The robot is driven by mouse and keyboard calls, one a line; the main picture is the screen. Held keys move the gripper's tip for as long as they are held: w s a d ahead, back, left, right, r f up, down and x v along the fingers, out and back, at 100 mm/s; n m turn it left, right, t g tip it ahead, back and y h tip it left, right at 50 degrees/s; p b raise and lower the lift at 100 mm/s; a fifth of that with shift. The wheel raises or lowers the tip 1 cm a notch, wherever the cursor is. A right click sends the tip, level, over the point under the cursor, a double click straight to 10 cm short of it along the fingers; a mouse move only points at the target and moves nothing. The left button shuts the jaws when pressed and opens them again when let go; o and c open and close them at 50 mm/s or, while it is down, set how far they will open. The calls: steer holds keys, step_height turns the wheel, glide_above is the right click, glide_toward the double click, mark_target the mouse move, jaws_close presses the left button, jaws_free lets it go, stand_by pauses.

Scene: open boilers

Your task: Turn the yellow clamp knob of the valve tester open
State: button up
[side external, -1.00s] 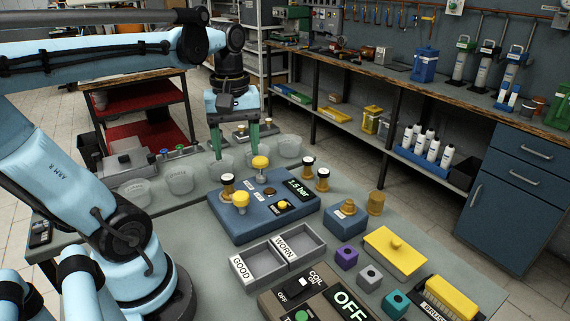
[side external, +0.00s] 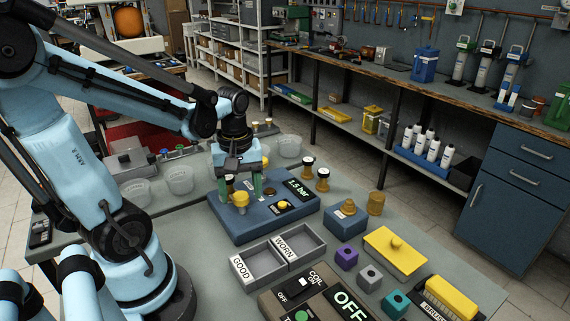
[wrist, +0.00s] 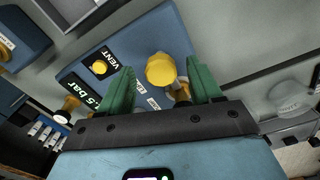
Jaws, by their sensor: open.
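The valve tester (side external: 225,226) is a blue box on the bench with a display reading 1.5 bar. A yellow knob (side external: 240,199) stands at its front left, beside a dark-capped brass valve (side external: 228,181). My gripper (side external: 245,193) is open, pointing down over the tester. In the wrist view, the yellow knob (wrist: 160,68) shows between my two green fingertips (wrist: 163,70), with a gap on each side. A second yellow top (side external: 265,160) is partly hidden behind my gripper. I cannot read which knob is labelled as the clamp.
A yellow VENT button (side external: 282,204) is right of the knob. The GOOD and WORN trays (side external: 262,266) and a coil box (side external: 275,305) lie in front. Clear plastic cups (side external: 180,180) stand at the left.

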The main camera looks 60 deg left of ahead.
steer(key=shift+f, duration=0.55)
steer(key=c, duration=1)
steer(key=shift+c, duration=0.2)
